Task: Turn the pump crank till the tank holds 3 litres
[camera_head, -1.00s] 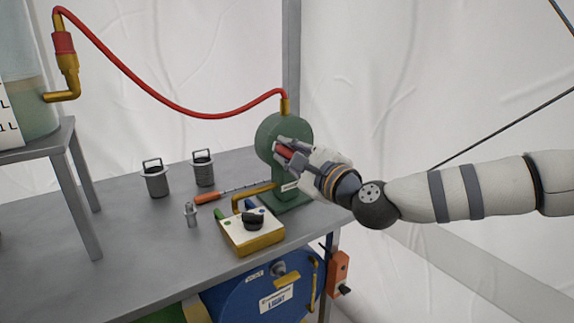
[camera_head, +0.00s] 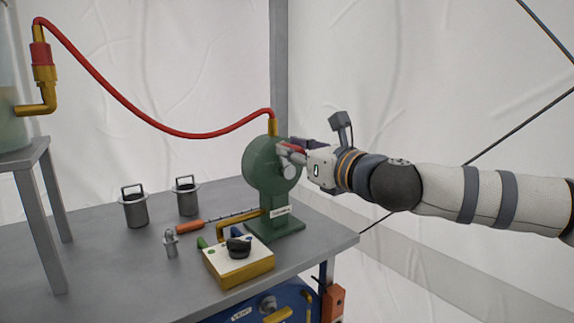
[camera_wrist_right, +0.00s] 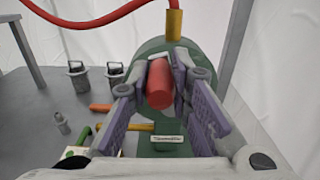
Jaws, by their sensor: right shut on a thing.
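The green pump (camera_head: 262,178) stands upright at the back right of the grey bench. My right gripper (camera_head: 292,150) is shut on the red crank handle (camera_wrist_right: 160,85), at the upper right of the pump's round body. The wrist view shows the handle between the purple-padded fingers of this gripper (camera_wrist_right: 168,80). The tank (camera_head: 10,110) is cut off at the left edge of the head view. Its level marks are out of view, so I cannot read its level. My left gripper is not in view.
A red hose (camera_head: 150,118) arches from the tank's brass fitting to the pump top. A yellow box with a black knob (camera_head: 238,262), an orange-handled tool (camera_head: 190,227) and two grey pots (camera_head: 135,208) stand on the bench (camera_head: 110,275). An orange box (camera_head: 333,303) hangs below its right edge.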

